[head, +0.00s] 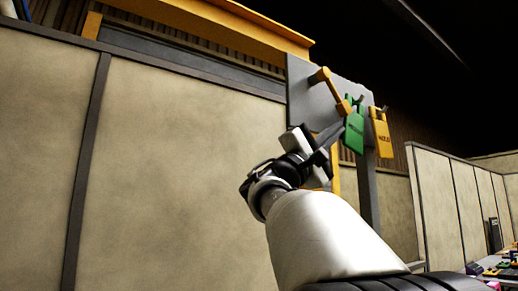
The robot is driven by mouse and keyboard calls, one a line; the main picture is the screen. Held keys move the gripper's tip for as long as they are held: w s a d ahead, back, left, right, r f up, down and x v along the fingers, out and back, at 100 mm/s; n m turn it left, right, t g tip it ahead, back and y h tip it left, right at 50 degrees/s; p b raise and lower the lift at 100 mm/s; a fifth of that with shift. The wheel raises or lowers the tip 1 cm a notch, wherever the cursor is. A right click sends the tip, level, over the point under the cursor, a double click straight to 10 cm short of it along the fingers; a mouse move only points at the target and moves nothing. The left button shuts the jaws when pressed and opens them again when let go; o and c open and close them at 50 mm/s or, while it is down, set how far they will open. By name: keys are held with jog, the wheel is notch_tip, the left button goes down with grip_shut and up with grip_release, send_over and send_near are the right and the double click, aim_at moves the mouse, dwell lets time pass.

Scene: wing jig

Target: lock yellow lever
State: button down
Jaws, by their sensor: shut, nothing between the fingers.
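A yellow lever (331,89) slants down to the right across the grey panel (301,92), from a pivot at upper left to a knob end. A green lock-like tag (354,134) hangs just right of the lever's lower end. A yellow lock-like tag (381,137) hangs further right from a small peg. My gripper (333,136) is shut and empty, its tips pointing up right, just below the lever's end and left of the green tag. I cannot tell whether the tips touch either one.
A tall beige partition (180,160) with dark frames fills the left. Another partition (440,195) stands at right. A bench with small coloured items (495,268) shows at lower right. The panel stands on a grey post (369,195). The space right of the post looks open.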

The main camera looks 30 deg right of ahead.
jog(key=a+f+b, duration=0.1)
jog(key=a+f, duration=0.3)
jog(key=f, duration=0.2)
jog(key=shift+s+a+f+b, duration=0.15)
jog(key=shift+a+f+b, duration=0.15)
jog(key=shift+a, duration=0.05)
